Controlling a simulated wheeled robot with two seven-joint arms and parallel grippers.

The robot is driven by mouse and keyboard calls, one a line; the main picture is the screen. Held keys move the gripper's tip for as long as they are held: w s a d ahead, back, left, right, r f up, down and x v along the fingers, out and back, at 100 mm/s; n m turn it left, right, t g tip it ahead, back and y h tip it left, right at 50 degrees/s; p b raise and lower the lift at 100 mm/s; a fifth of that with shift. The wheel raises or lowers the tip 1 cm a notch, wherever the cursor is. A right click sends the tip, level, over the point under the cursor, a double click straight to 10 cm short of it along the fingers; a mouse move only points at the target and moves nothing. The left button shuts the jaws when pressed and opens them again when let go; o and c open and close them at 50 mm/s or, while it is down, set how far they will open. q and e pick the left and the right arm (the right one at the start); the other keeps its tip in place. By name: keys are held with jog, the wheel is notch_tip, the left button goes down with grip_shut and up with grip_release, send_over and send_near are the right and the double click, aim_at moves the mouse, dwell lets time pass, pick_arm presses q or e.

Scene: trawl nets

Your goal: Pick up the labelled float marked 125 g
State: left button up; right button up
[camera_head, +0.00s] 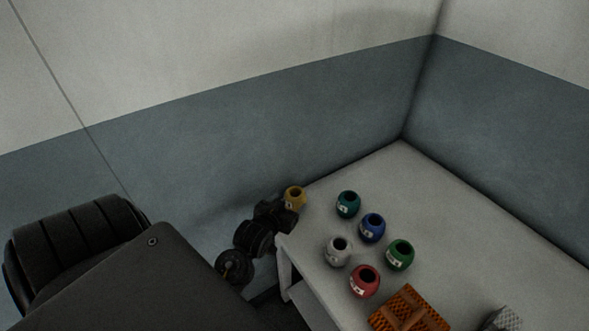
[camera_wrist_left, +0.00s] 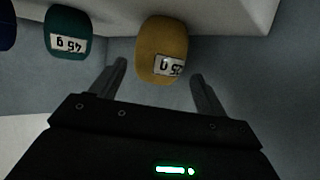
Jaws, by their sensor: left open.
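A yellow float (camera_head: 294,197) stands at the left end of the table, by its edge. In the left wrist view the yellow float (camera_wrist_left: 160,45) has a white label that appears upside down; "25 g" shows, and the label's right end curves out of sight. My left gripper (camera_head: 278,213) is open beside the yellow float. In the left wrist view its two fingers (camera_wrist_left: 160,72) point toward the float, one to each side, with gaps showing. My right gripper is not in view.
Teal (camera_head: 348,204), blue (camera_head: 372,228), green (camera_head: 400,254), white (camera_head: 338,250) and red (camera_head: 364,281) labelled floats stand on the pale table (camera_head: 450,235). An orange crate-like item (camera_head: 410,312) and a grey mesh item (camera_head: 505,319) are in front. Walls border the table behind.

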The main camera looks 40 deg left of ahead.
pick_arm(q)
jog(key=p+x, duration=0.1)
jog(key=x, duration=0.3)
jog(key=shift+w+d, duration=0.1)
jog(key=shift+w+f, duration=0.35)
jog(key=shift+w, duration=0.05)
jog(key=c, duration=0.8)
jog(key=shift+o, duration=0.2)
jog(key=shift+r, duration=0.15)
